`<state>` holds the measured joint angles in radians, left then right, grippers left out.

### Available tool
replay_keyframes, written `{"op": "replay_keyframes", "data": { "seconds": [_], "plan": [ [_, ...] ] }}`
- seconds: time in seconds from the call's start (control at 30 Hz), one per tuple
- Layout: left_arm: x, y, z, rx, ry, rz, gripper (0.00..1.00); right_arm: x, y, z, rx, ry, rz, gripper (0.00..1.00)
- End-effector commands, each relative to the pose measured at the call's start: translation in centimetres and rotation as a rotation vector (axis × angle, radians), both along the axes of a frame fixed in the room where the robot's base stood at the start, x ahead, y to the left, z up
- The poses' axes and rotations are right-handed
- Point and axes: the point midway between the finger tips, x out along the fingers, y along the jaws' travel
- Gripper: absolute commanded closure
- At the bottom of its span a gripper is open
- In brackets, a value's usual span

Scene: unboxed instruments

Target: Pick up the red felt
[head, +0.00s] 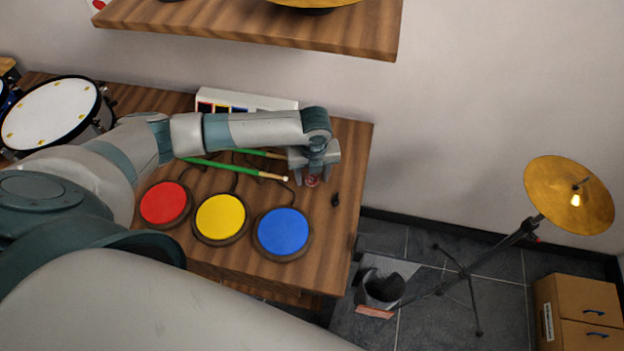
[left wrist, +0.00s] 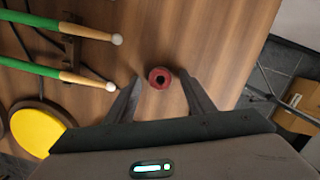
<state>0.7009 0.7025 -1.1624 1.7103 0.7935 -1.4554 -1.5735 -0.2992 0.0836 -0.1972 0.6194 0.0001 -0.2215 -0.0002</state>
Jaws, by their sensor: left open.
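The red felt (left wrist: 160,78) is a small red ring with a dark centre hole, lying on the wooden table. In the left wrist view it sits between the tips of my left gripper (left wrist: 158,88), with a gap on each side. In the head view my left gripper (head: 312,180) reaches down at the table's right part, and the felt (head: 312,182) shows partly between its fingers. The gripper is open and holds nothing. My right gripper is not in view.
Green drumsticks (head: 236,169) lie just left of the gripper. Red (head: 165,204), yellow (head: 221,217) and blue (head: 283,232) pads stand nearer. A small black item (head: 335,200) lies to the right. A shelf (head: 250,28) overhangs behind; a cymbal stand (head: 500,245) stands on the floor at right.

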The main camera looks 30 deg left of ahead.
Motion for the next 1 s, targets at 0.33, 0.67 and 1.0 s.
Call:
{"op": "replay_keyframes", "data": {
  "seconds": [0.33, 0.67, 1.0],
  "plan": [
    [0.0, 0.0, 0.0, 0.000, 0.000, 0.000, 0.94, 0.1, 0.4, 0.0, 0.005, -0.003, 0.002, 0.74],
    [0.0, 0.0, 0.1, 0.000, 0.000, 0.000, 0.94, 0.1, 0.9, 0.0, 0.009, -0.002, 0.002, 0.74],
    [0.1, 0.0, 2.2, 0.000, -0.003, 0.000, 0.94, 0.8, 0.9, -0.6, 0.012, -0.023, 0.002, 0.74]
  ]
}}
